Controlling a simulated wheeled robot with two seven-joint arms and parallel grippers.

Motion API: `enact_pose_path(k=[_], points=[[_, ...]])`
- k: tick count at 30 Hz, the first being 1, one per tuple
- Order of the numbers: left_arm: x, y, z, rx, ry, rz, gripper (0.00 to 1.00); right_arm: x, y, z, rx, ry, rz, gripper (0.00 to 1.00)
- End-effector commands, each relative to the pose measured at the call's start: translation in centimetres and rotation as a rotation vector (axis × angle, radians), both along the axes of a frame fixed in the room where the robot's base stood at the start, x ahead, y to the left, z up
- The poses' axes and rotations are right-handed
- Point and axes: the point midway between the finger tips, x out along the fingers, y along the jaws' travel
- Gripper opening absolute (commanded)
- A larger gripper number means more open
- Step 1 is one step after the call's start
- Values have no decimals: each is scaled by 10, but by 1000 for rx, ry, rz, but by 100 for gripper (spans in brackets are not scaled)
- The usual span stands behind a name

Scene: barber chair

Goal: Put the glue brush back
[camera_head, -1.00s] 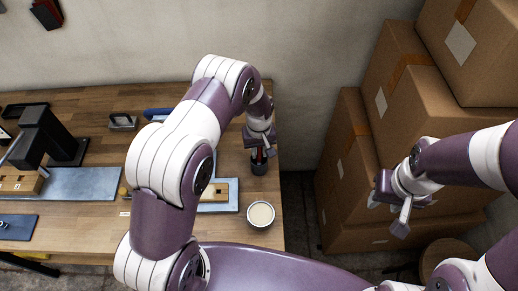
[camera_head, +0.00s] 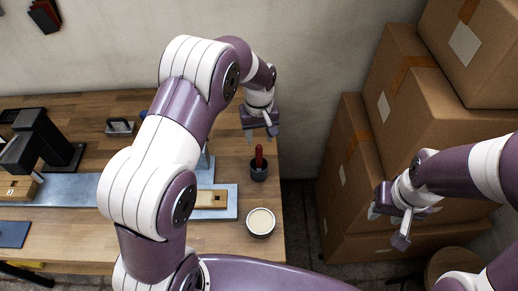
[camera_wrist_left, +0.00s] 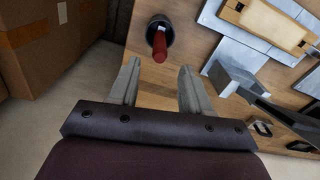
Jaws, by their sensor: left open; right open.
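The glue brush (camera_head: 259,154) has a red handle and stands upright in a small dark cup (camera_head: 259,172) near the right end of the wooden table. It also shows in the left wrist view (camera_wrist_left: 159,46), with its handle rising out of the dark cup (camera_wrist_left: 160,27). My left gripper (camera_head: 262,138) is open and empty, raised above and just behind the brush; its two fingers (camera_wrist_left: 155,92) are apart with nothing between them. My right gripper (camera_head: 387,228) is open and empty, off the table in front of the boxes. The brush's bristles are hidden inside the cup.
A round pot with pale contents (camera_head: 261,222) stands in front of the cup. A metal plate (camera_head: 228,210) with a wooden block (camera_head: 209,199) lies to the left. Stacked cardboard boxes (camera_head: 430,110) fill the right side. A black press (camera_head: 48,140) stands at the left.

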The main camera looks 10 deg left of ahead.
Motion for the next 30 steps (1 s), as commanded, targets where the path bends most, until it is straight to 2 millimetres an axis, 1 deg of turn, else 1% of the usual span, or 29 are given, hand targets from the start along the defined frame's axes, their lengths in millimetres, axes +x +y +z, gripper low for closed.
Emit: enact_pose_path(k=[1, 5, 8, 11, 12, 14, 15, 18, 21, 24, 30], points=[[1, 0, 4, 0, -2, 0, 48, 0, 0, -4, 0, 0, 0, 43], [-1, 1, 17, 0, -2, -4, 48, 0, 0, -5, 0, 0, 0, 43], [-16, 6, 30, -2, -13, -47, 48, 0, 0, -5, 0, 0, 0, 43], [-51, 17, 47, -1, -39, -143, 48, 0, 0, -5, 0, 0, 0, 43], [-69, 22, 54, 0, -53, -190, 48, 0, 0, -5, 0, 0, 0, 43], [-97, 28, 61, 4, -72, -256, 48, 0, 0, -5, 0, 0, 0, 43], [-115, 32, 65, 6, -84, -297, 48, 0, 0, -5, 0, 0, 0, 43], [-156, 38, 68, 15, -107, -383, 48, 0, 0, -5, 0, 0, 0, 43], [-181, 42, 68, 21, -118, -437, 48, 0, 0, -5, 0, 0, 0, 43], [-191, 43, 68, 24, -121, -458, 48, 0, 0, -5, 0, 0, 0, 43], [-192, 43, 67, 23, -120, -460, 48, 0, 0, -5, 0, 0, 0, 43]])
